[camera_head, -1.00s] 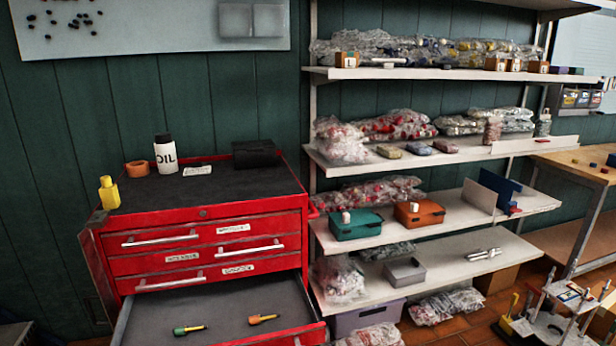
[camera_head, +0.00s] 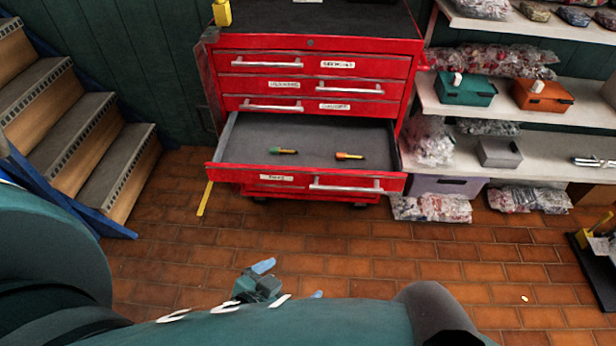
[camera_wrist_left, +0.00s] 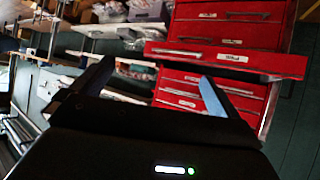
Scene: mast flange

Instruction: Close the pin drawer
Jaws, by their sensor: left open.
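The red tool cabinet (camera_head: 312,68) stands against the dark green wall. Its pin drawer (camera_head: 230,174) is pulled far out below several shut drawers, with a white label and a silver bar handle (camera_head: 345,186) on its front. In the drawer lie a green-tipped item (camera_head: 284,151) and an orange-tipped item (camera_head: 349,156). My left gripper (camera_head: 290,280) is open and empty in front of the drawer, apart from it. The left wrist view shows its two blue-grey fingers spread (camera_wrist_left: 155,86), with the drawer front (camera_wrist_left: 225,60) beyond them. My right gripper is not in view.
Shelves (camera_head: 520,110) with bags and boxes stand close to the cabinet's right. Wooden steps (camera_head: 105,165) with a blue rail rise at the left. The tiled floor (camera_head: 450,260) before the drawer is open. A yellow strip (camera_head: 205,198) shows by the drawer's left corner.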

